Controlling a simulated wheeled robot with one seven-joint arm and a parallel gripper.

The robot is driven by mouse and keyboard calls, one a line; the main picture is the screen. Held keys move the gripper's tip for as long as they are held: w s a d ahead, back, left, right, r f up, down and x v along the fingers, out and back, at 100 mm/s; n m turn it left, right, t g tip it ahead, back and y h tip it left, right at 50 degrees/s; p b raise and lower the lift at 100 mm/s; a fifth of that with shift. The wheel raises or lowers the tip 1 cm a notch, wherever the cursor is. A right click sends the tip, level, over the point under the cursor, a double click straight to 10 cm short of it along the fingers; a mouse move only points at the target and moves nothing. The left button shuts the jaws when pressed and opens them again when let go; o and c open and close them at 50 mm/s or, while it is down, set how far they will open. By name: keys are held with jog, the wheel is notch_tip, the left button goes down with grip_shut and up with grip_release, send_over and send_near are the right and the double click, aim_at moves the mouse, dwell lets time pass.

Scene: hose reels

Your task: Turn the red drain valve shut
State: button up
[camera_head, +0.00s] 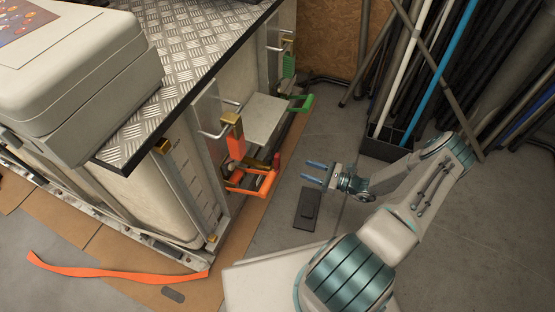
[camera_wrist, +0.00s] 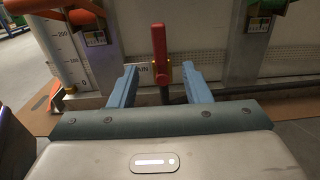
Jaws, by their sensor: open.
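The red drain valve handle (camera_wrist: 160,54) stands upright in the wrist view, on a brass-coloured fitting in front of the pale tank. It lies between and beyond my gripper's two blue fingers (camera_wrist: 157,86), which are apart and hold nothing. Part of a word ending in "AIN" shows beside the valve. In the head view the red valve (camera_head: 276,161) is small, low on the tank's side. My gripper (camera_head: 313,173) is to its right, fingers pointing at the tank, with a gap between.
A dark flat object (camera_head: 307,210) lies on the floor below my gripper. A rack of pipes (camera_head: 390,139) stands behind my arm.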

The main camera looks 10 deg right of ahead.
aim_at(277, 160)
jog(key=shift+b+x, duration=1.8)
jog(key=shift+x, duration=4.65)
grip_shut()
